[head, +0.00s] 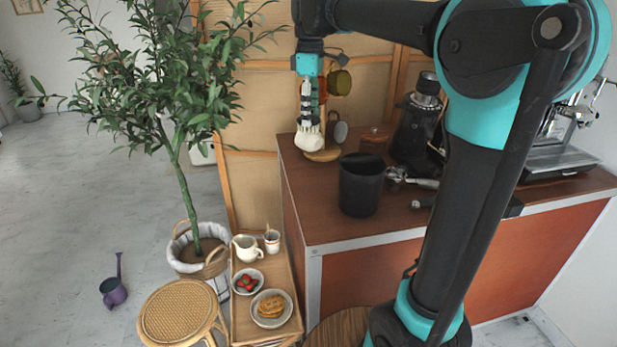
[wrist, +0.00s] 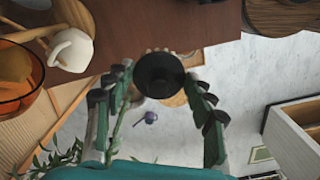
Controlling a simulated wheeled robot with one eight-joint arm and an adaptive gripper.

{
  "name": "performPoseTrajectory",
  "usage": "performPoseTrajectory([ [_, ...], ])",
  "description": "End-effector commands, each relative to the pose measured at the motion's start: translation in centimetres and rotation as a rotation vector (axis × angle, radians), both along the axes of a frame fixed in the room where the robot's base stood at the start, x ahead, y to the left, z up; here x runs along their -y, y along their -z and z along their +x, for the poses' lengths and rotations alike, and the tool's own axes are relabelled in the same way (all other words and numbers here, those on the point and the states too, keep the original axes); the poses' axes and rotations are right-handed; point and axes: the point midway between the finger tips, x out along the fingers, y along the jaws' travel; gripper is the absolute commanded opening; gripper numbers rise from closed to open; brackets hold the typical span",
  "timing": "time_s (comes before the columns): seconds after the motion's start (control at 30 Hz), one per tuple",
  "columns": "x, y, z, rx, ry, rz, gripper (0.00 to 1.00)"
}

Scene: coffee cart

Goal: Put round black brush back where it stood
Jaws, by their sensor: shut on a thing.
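The round black brush (wrist: 160,74) shows in the wrist view as a dark disc between my fingertips. My gripper (wrist: 160,84) is shut on it, with one finger on each side. In the head view my gripper (head: 309,118) points down at the back left corner of the brown counter (head: 322,218), near a mug stand. The brush cannot be made out there. In the wrist view the disc overlaps the counter's edge and the floor beyond. Its underside and its height above the counter cannot be told.
A white mug (wrist: 70,50) and an amber glass (wrist: 20,85) are close on the wrist view's left. The mug stand's wooden base (head: 322,155) is below my gripper. A black canister (head: 360,186) and grinder (head: 416,125) stand to the right. Left of the counter is a potted tree (head: 180,165).

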Motion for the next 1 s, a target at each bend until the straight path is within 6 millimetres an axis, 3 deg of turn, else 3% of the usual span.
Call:
performPoseTrajectory([
  [0.17,0.0,1.6,0.0,0.0,0.0,0.0,0.23],
  [0.7,0.0,14.1,0.0,0.0,0.0,0.0,0.23],
  [1.0,0.0,16.9,0.0,0.0,0.0,0.0,0.23],
])
